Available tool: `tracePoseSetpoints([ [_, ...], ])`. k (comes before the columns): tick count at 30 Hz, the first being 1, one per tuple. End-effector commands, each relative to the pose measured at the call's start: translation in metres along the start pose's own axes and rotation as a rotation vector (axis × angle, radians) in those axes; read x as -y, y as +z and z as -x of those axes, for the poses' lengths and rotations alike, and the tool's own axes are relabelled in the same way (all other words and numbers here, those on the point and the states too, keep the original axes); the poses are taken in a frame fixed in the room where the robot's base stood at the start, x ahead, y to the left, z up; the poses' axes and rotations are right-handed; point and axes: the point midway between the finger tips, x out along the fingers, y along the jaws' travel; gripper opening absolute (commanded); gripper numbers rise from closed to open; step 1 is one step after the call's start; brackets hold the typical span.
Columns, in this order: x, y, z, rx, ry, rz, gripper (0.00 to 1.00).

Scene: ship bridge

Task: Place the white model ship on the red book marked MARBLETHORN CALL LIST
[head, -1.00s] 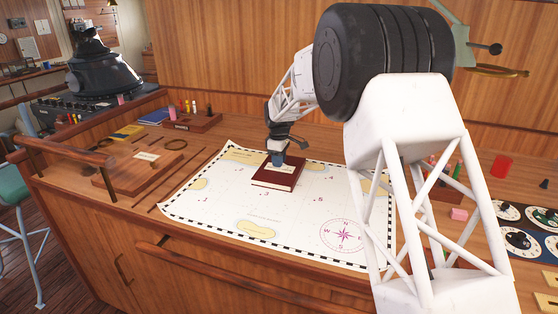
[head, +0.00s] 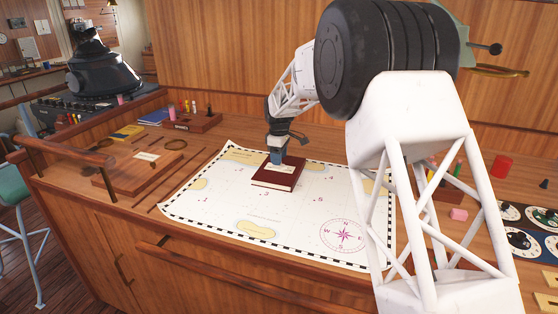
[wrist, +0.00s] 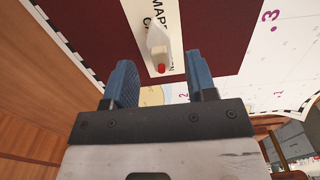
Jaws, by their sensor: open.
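The red book (head: 288,180) lies closed on the chart on the desk. In the wrist view its dark red cover (wrist: 100,20) carries a white label (wrist: 140,12) with partly hidden lettering. The small white model ship (wrist: 157,37), with a red spot at its near end, shows over this label and appears to rest on the cover. My gripper (wrist: 163,80) is open, its blue fingers apart on either side of the ship's near end with visible gaps. In the head view my gripper (head: 276,158) is just above the book's far part; the ship cannot be made out there.
The chart (head: 270,215) spreads flat around the book, with clear room in front. A pink block (head: 459,214), a red cylinder (head: 502,167) and dials (head: 512,213) are at the right.

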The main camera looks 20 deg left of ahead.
Motion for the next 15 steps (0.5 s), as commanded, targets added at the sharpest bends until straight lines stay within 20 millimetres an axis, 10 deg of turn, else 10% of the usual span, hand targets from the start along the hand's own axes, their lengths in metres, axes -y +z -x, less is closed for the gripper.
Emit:
tracePoseSetpoints([
  [15, 0.000, 0.000, 0.079, -0.001, 0.001, 0.000, 0.52],
])
